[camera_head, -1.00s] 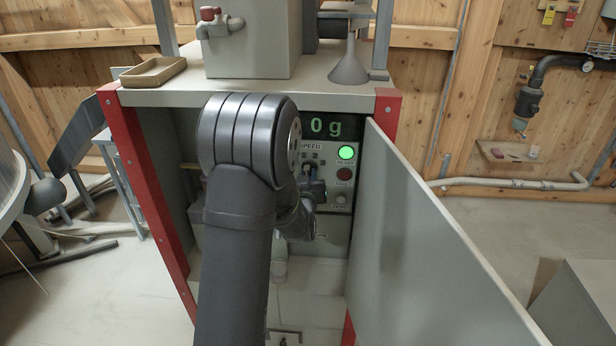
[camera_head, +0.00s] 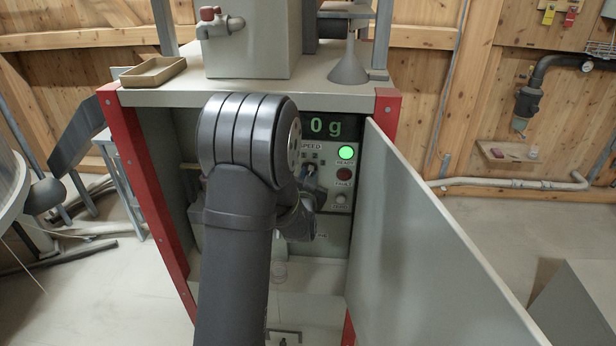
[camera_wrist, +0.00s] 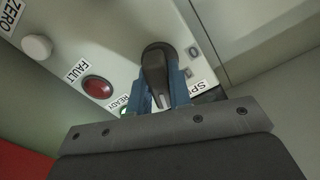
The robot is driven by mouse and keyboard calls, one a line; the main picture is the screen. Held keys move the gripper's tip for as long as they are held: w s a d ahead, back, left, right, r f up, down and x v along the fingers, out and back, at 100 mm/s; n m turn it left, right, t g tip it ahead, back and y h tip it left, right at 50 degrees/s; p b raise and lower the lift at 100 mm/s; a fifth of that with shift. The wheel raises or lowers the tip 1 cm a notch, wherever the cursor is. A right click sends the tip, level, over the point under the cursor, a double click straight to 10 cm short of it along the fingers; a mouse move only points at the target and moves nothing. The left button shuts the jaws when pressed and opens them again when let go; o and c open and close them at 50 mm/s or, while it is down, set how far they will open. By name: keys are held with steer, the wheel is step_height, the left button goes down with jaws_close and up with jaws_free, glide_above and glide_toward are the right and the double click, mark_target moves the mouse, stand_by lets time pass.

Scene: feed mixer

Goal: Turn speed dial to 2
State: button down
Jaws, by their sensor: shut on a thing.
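The dark speed dial (camera_wrist: 156,68) sits on the grey control panel (camera_wrist: 112,38), beside a "0" mark and a partly covered "SPEED" label in the wrist view. My gripper (camera_wrist: 160,84) has its two blue fingers on either side of the dial's raised bar and is shut on it. The other scale marks are hidden or too small to read, so I cannot tell the setting. In the head view my gripper (camera_head: 311,184) is at the panel below the "SPEED" label, and my arm covers part of the panel.
A green READY lamp (camera_head: 346,152) is lit beside the dial, above a red FAULT lamp (camera_head: 344,174) and a pale ZERO button (camera_head: 341,198). The display (camera_head: 325,126) reads 0 g. An open grey door (camera_head: 420,240) stands close on the right.

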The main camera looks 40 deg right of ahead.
stand_by(0.3)
steer(key=c, duration=1.3)
jaws_free()
steer(key=v, duration=1.7)
steer(key=shift+s+a+r, duration=0.1)
steer(key=shift+s+a, duration=0.05)
steer(key=shift+a, duration=0.05)
steer(key=x, duration=1.7)
steer(key=shift+d, duration=0.2)
